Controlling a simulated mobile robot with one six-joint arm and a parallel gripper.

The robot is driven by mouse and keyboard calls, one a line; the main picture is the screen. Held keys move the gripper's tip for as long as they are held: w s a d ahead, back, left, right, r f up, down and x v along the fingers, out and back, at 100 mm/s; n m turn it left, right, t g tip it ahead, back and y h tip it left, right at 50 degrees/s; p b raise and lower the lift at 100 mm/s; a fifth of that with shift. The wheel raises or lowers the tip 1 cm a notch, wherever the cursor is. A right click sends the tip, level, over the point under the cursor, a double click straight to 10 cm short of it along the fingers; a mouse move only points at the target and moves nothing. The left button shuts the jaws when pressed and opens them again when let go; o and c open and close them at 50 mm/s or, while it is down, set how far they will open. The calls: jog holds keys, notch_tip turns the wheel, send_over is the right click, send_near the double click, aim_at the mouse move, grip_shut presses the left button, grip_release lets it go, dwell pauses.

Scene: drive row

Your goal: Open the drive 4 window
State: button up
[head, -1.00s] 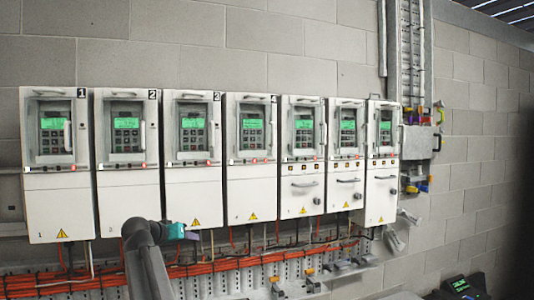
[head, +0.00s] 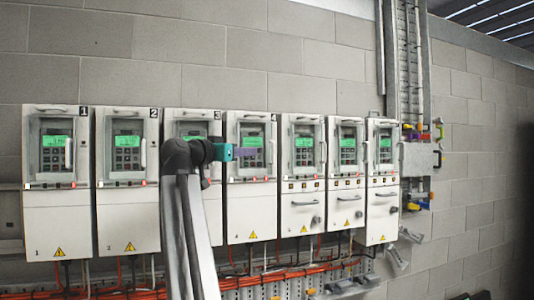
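Drive 4 (head: 252,210) is a white cabinet, fourth from the left in the row, with a "4" label at its top right. Its window (head: 252,133) is in the upper half and looks closed, with a green-lit display and keypad behind it. A small upright handle seems to be at the window's right edge, but it is hard to make out. My gripper (head: 256,151) is at window height in front of drive 4, pointing right toward that edge. It has a teal body and purple fingers, seen edge-on. Whether it touches the handle, and its finger gap, cannot be told.
Drive 3 (head: 214,215) is partly hidden behind my arm. Drives 1 (head: 58,225) and 2 (head: 128,222) stand to the left, and several narrower drives to the right. Orange cables (head: 130,294) run below. A grey wall box with coloured padlocks (head: 418,158) is at the right.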

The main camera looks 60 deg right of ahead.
jog(key=shift+d, duration=0.15)
jog(key=p, duration=0.5)
send_near(269, 152)
jog(key=s+d, duration=0.1)
jog(key=d, duration=0.1)
jog(key=s+d, duration=0.2)
jog(key=shift+s+d+r, duration=0.1)
jog(key=shift+d+r, duration=0.05)
jog(key=shift+r, duration=0.05)
jog(key=shift+d+f, duration=0.1)
jog(key=shift+d, duration=0.65)
